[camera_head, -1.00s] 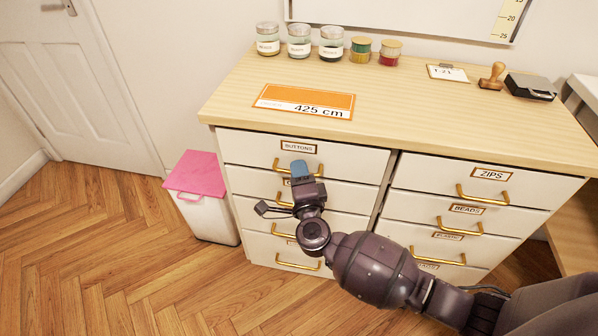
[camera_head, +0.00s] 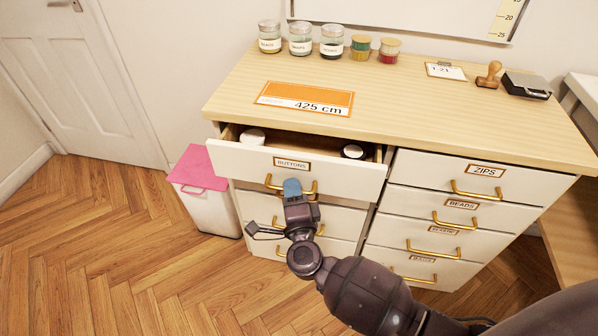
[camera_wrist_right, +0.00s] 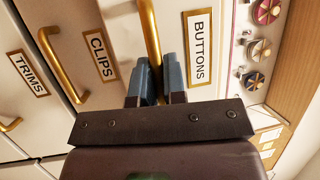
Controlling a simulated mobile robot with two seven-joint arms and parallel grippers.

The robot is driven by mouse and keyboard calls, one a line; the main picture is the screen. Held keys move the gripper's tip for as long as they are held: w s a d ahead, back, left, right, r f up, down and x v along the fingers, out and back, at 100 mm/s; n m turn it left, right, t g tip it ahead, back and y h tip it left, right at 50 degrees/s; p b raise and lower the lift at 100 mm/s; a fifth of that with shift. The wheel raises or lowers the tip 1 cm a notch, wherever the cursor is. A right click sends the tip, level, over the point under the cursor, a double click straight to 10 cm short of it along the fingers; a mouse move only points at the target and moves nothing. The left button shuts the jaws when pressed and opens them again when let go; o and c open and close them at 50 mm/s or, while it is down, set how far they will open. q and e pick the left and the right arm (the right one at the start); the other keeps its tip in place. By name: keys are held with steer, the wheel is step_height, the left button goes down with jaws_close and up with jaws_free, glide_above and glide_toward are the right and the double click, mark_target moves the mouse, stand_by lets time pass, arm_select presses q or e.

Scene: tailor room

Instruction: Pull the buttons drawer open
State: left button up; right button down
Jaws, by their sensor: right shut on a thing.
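The buttons drawer (camera_head: 235,158) is the top left drawer of the white chest, and it stands partly open. Its label (camera_wrist_right: 200,47) reads BUTTONS in the right wrist view. My right gripper (camera_head: 291,188) is shut on the gold handle (camera_head: 309,188) of this drawer. In the right wrist view the blue-grey fingertips (camera_wrist_right: 160,75) sit on either side of the handle bar (camera_wrist_right: 149,30). White round lids (camera_head: 252,136) and a dark-topped jar (camera_head: 353,152) show inside the drawer. My left gripper is not in view.
A pink-lidded bin (camera_head: 200,168) stands left of the chest. The zips drawer (camera_head: 420,170) is closed. Floor at left is clear.

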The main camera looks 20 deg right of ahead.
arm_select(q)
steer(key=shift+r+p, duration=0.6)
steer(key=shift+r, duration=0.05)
arm_select(e)
steer(key=s+a, duration=0.6)
steer(key=s, duration=0.3)
steer(key=s+a, duration=0.6)
steer(key=s, duration=0.3)
steer(key=shift+a, duration=0.1)
steer(key=c, duration=1.5)
jaws_free()
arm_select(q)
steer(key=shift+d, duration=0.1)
arm_select(e)
steer(key=shift+o, duration=0.2)
steer(key=shift+s+f, duration=0.1)
